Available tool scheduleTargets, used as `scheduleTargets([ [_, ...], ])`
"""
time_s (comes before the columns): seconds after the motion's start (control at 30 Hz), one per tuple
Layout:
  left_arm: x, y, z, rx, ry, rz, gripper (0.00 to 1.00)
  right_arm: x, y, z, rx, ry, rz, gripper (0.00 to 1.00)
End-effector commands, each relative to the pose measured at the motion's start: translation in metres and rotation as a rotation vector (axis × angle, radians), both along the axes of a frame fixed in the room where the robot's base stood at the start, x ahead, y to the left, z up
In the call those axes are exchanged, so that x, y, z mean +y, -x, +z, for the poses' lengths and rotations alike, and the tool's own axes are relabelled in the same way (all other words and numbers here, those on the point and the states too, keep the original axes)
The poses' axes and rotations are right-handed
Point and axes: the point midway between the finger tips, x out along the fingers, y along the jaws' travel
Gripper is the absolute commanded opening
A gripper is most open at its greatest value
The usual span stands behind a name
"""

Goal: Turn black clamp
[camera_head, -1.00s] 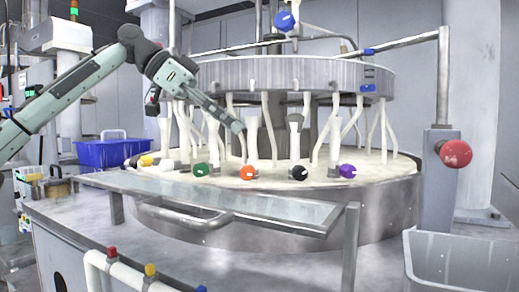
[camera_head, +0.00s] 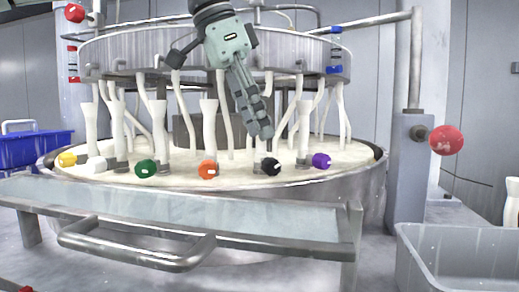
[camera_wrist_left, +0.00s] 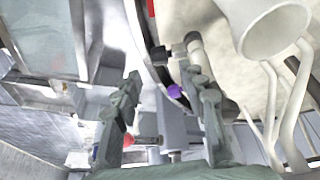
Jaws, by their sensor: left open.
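The black clamp (camera_head: 270,166) is a small round knob at the front edge of the pale platen, between the orange clamp and the purple clamp. It shows in the left wrist view as a dark knob (camera_wrist_left: 159,56) on a pale stem, beyond the fingertips. My left gripper (camera_head: 264,132) points down just above and behind the black clamp in the head view, apart from it. In the left wrist view its two fingers (camera_wrist_left: 160,73) are spread with nothing between them. My right gripper is not in view.
Other clamps line the platen edge: yellow (camera_head: 67,160), white (camera_head: 96,164), green (camera_head: 146,168), orange (camera_head: 208,169) and purple (camera_head: 321,160). White tubes (camera_head: 209,125) hang close around the gripper. A metal shelf (camera_head: 180,209) with a handle lies in front. A grey bin (camera_head: 440,238) stands right.

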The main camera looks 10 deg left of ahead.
Motion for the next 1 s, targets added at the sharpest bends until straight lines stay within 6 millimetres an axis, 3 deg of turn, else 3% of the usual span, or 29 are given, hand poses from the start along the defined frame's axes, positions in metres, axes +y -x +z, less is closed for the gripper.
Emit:
scheduleTargets([
  [0.3, -0.014, -0.009, -0.043, 0.001, 0.0, 0.0, 0.41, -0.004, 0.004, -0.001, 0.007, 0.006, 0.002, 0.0],
  [0.67, -0.017, -0.011, -0.049, -0.001, 0.0, 0.0, 0.41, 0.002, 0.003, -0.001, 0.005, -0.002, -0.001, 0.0],
  [1.0, -0.017, -0.011, -0.049, -0.001, 0.0, 0.0, 0.02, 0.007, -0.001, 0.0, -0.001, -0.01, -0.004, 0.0],
])
